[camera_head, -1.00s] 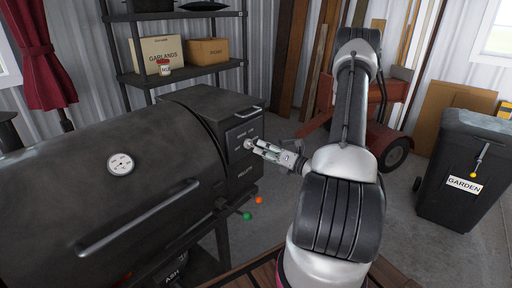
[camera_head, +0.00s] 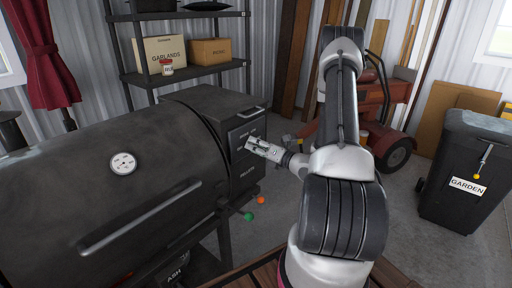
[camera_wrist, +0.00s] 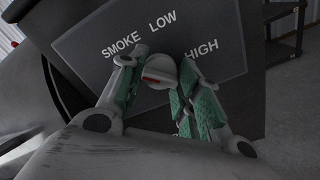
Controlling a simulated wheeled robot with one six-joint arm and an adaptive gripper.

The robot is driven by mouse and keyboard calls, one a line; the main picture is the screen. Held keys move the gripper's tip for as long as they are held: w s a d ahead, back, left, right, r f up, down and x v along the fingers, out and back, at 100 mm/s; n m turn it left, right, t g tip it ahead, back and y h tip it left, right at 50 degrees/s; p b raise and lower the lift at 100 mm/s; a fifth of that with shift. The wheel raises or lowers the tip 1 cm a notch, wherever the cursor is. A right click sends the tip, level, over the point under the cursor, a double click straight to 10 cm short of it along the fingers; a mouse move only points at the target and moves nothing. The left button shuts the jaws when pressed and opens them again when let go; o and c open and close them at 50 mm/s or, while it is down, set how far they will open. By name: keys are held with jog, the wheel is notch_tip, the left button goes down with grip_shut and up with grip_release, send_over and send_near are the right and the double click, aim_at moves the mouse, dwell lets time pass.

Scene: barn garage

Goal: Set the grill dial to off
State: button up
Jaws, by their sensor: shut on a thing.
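The grill (camera_head: 75,165) fills the left of the head view, with a dark control panel (camera_head: 238,165) on its right end. In the wrist view, the round grey grill dial (camera_wrist: 160,69) sits on this panel, with a red mark on its lower left side. The words SMOKE, LOW and HIGH arc above it; no OFF label is visible. My gripper (camera_wrist: 157,80) has its green-padded fingers on both sides of the dial and is shut on it. In the head view, my gripper (camera_head: 254,145) is at the panel and hides the dial.
A shelf (camera_head: 190,75) with boxes stands behind the grill. A red wheeled cart (camera_head: 385,110) is behind my arm. A GARDEN bin (camera_head: 465,170) stands at the right. Orange and green balls (camera_head: 261,200) show below the panel.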

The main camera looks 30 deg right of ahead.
jog(key=shift+n, duration=4.2)
jog(key=o, duration=1)
jog(key=shift+c, duration=0.2)
jog(key=shift+s+d+f, duration=0.2)
jog(key=shift+s+f, duration=0.05)
jog(key=shift+s, duration=0.3)
jog(key=shift+o, duration=0.6)
jog(key=v, duration=1)
jog(key=shift+s+r, duration=0.3)
jog(key=shift+s, duration=0.1)
jog(key=shift+d, duration=0.15)
